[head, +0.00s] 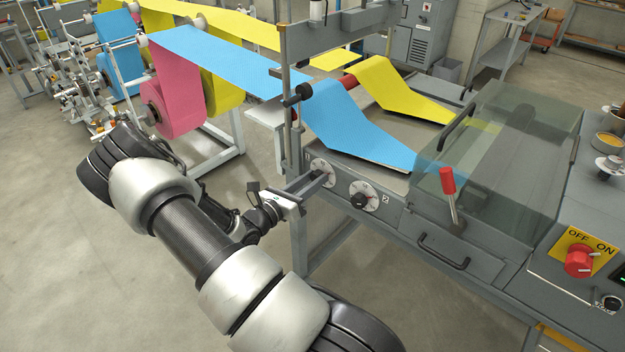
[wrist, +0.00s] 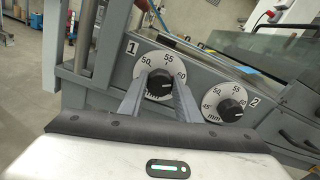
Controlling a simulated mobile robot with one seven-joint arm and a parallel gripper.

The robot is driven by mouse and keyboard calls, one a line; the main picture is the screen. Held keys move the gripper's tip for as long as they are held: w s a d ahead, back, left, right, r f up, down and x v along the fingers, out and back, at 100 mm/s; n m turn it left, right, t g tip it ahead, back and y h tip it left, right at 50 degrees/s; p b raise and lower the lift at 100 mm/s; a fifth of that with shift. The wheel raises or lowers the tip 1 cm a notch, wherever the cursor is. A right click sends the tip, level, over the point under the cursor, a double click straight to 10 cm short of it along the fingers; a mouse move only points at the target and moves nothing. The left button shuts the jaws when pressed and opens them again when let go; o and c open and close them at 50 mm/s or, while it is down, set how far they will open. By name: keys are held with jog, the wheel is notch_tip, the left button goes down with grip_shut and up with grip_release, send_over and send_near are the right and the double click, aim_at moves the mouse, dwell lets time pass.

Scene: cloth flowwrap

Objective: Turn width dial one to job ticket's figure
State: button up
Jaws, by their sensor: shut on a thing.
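Width dial one (wrist: 154,90) is a white round scale with a black knob, marked "1", with 50, 55 and 60 readable in the wrist view. In the head view dial one (head: 319,168) is on the machine's front panel, partly covered by my gripper. My gripper (wrist: 158,88) has its two grey fingers on either side of the black knob and is shut on it. In the head view my gripper (head: 322,177) reaches the panel from the left. The knob's exact setting is hard to read, and the lower scale is partly hidden by the fingers. I see no job ticket that I can read.
Dial two (head: 364,196) sits just right, with its black knob also in the wrist view (wrist: 230,110). A red-handled lever (head: 448,186), a drawer handle (head: 443,251) and a red OFF/ON switch (head: 579,261) are farther right. Blue film (head: 350,122) runs above the dials.

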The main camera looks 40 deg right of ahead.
jog(key=o, duration=1.1)
jog(key=shift+c, duration=0.2)
jog(key=shift+a, duration=0.15)
jog(key=s+a, duration=0.1)
jog(key=a, duration=1.6)
jog(key=shift+s, duration=0.25)
jog(key=s+a+r+m+t+y+p, duration=0.1)
jog(key=s+a+r+m+y, duration=0.3)
jog(key=r, duration=0.7)
jog(key=s+a+r+m+t+y+p, duration=0.1)
jog(key=s+a+r+m+y+p, duration=0.2)
jog(key=s+a+r+m+y, duration=0.2)
jog(key=s+a+r+m+t+y+p, duration=0.2)
jog(key=s+a+r+m+y, duration=0.3)
jog(key=a+r+m+y, duration=0.4)
notch_tip(320, 180, up, 8)
jog(key=m+p, duration=0.1)
jog(key=m, duration=0.3)
jog(key=shift+s+a, duration=0.15)
